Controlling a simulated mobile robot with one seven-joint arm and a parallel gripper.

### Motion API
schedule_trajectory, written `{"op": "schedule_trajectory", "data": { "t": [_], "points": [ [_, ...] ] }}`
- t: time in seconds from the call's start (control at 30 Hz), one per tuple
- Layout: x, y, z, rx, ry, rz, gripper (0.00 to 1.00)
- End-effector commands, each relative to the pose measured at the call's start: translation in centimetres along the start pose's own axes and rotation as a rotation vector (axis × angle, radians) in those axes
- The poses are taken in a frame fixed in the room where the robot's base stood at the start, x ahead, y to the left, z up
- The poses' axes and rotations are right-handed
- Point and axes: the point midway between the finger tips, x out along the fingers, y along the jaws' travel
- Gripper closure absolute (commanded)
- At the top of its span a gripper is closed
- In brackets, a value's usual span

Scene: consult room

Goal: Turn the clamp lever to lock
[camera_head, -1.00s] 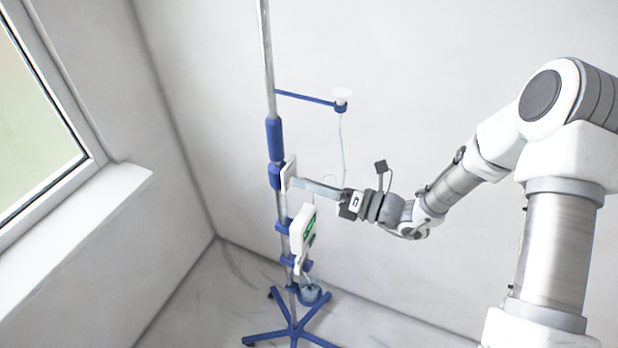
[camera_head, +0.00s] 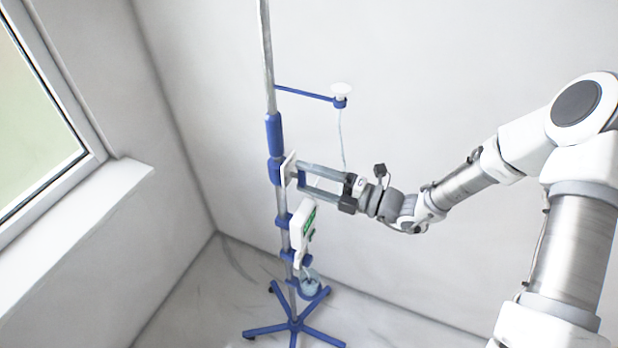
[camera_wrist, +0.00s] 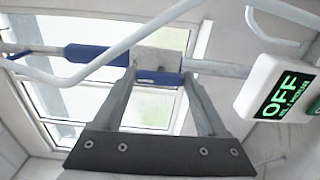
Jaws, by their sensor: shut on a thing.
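A blue and metal pole stand (camera_head: 270,90) rises from a blue star-shaped base. A small pale plate (camera_head: 291,160) sits at the blue clamp collar (camera_head: 276,172) on the pole. My gripper (camera_head: 297,177) reaches in from the right, its two long fingers one above the other, with the tips at the plate. In the wrist view, the fingertips (camera_wrist: 158,78) sit on either side of the pale clamp part (camera_wrist: 160,57) with a blue collar (camera_wrist: 158,77) between them. The gripper is shut on the clamp lever, whose shape is mostly hidden by the fingers.
A white device (camera_head: 303,226) with a green screen is on the pole below my gripper; its screen (camera_wrist: 284,97) reads OFF in the wrist view. A blue side arm (camera_head: 305,95) with a hanging tube is above. A window sill (camera_head: 85,220) is at left.

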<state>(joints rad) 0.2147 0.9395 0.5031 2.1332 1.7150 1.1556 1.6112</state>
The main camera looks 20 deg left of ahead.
Motion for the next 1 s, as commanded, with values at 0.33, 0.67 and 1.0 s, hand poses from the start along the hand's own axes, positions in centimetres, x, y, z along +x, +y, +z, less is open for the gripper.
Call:
{"op": "schedule_trajectory", "data": {
  "t": [0.33,0.67,1.0],
  "points": [
    [-0.06,-0.07,0.00,0.043,-0.001,-0.001,0.81],
    [-0.05,-0.07,-0.01,0.043,-0.001,-0.001,0.16],
    [-0.02,-0.03,0.00,0.040,0.000,0.000,0.00]
  ]
}}
